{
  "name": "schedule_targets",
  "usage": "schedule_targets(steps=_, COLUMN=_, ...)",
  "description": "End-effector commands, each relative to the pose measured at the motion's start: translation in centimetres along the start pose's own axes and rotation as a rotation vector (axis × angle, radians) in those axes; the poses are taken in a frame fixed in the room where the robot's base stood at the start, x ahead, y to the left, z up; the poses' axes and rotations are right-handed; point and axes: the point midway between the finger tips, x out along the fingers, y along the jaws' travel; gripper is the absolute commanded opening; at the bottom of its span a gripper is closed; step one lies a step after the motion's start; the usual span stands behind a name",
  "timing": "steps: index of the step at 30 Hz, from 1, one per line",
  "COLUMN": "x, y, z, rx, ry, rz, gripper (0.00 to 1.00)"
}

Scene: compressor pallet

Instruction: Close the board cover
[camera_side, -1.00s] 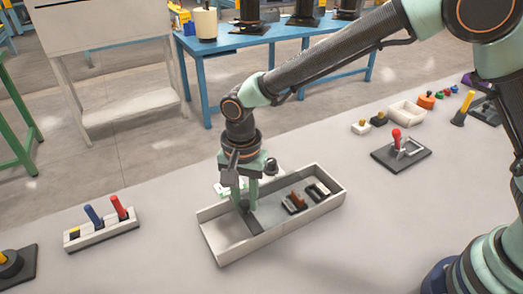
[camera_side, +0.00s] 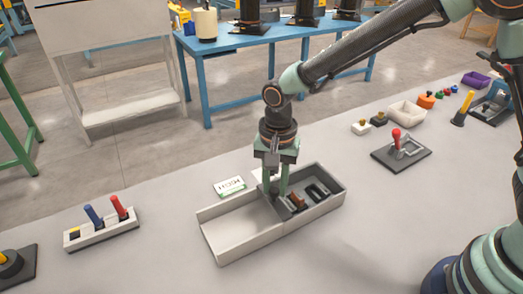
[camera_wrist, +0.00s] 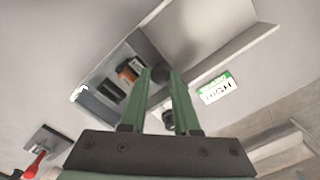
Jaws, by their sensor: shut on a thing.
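A long light-grey box (camera_side: 245,254) sits on the table, with a dark compartment at its right end holding brown and black parts (camera_side: 299,200). The pale board cover (camera_side: 240,222) lies toward the left part of the box; its exact left extent is unclear. My gripper (camera_side: 274,192) is upright over the box and shut on the cover's dark knob, which shows between the fingertips in the wrist view (camera_wrist: 160,74). The compartment with the parts is still partly uncovered beside the fingers, and the parts show in the wrist view (camera_wrist: 130,70).
A green-and-white label (camera_side: 230,186) lies behind the box. A rack with blue and red handles (camera_side: 101,228) stands to the left. The table in front is clear.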

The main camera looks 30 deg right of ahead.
Motion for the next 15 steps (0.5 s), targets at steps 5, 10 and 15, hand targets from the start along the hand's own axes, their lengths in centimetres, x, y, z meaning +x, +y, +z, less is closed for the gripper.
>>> schedule_targets(steps=5, x=0.08, y=0.47, z=-0.31, rx=0.012, ry=-0.004, rz=0.012, gripper=0.59)
schedule_targets(steps=10, x=0.09, y=0.37, z=-0.24, rx=0.009, ry=-0.003, rz=0.01, gripper=0.59)
schedule_targets(steps=15, x=-0.22, y=0.27, z=-0.21, rx=0.008, ry=-0.002, rz=0.007, gripper=0.59)
